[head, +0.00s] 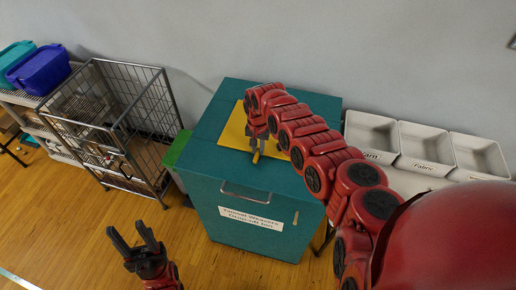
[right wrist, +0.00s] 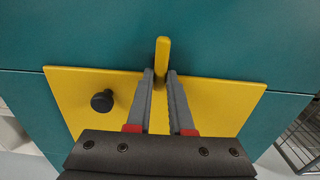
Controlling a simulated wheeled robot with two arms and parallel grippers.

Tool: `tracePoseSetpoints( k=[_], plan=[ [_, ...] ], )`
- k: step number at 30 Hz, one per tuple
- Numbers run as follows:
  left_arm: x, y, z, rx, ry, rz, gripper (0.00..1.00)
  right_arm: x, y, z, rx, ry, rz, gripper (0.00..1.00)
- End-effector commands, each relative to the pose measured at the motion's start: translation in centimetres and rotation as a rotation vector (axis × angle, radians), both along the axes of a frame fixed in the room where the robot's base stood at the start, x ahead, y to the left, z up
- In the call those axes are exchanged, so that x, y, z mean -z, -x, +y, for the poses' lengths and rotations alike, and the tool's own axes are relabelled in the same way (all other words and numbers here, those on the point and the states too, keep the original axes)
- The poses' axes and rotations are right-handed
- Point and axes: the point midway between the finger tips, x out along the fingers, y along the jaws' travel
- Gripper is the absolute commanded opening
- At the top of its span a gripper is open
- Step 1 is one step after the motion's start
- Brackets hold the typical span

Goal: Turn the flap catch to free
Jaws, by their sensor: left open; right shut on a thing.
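The teal donation box (head: 205,165) has a yellow flap (head: 233,131) in its top, which also shows in the right wrist view (right wrist: 210,98). The yellow flap catch (head: 256,157) is a narrow bar at the flap's front edge. In the right wrist view the catch (right wrist: 162,56) sticks out past the flap edge over the teal lid. My right gripper (head: 258,140), also in the wrist view (right wrist: 161,78), is shut on the catch, fingers on both sides. My left gripper (head: 134,238) is open and empty, low in front of the box.
A black knob (right wrist: 101,101) stands on the flap beside my right gripper. The box front has a metal handle (head: 246,195) and a white label (head: 250,218). A wire cart (head: 118,130) stands left, labelled white bins (head: 425,143) right. Wooden floor is clear at front left.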

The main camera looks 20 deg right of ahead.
Motion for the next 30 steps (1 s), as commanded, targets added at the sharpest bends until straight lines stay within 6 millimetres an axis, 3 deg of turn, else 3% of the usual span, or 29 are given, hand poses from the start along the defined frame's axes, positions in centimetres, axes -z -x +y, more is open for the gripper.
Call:
tracePoseSetpoints(
  k=[14, 30],
  plan=[
    [0.4, 0.0, 0.0, 0.000, 0.000, 0.000, 0.50, 0.0, -0.1, 0.1, -0.063, 0.000, -0.002, 0.00],
    [2.9, 0.0, 0.0, 0.000, 0.000, 0.000, 0.50, 0.1, -0.4, 0.5, -0.505, 0.002, -0.002, 0.00]
  ],
)
